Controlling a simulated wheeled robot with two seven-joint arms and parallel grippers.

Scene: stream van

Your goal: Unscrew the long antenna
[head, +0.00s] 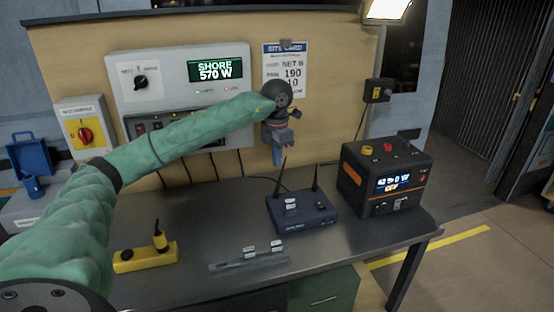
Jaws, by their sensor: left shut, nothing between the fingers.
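A dark blue router (302,215) stands on the grey workbench, with two thin black antennas rising from its back. The left antenna (281,176) leans slightly right and looks longer than the right antenna (316,177). My left arm reaches in from the left, and its gripper (277,156) points down, shut and empty. In the picture its tips are just left of the left antenna's upper end; I see no grip on it, and the gap in depth is hard to judge. My right gripper is not in view.
A black and orange power station (373,205) stands right of the router. A yellow block (130,263) with black pieces and a grey labelled strip (228,267) lie in front on the bench (195,230). A panel reading SHORE 570 W (178,62) is on the wall behind.

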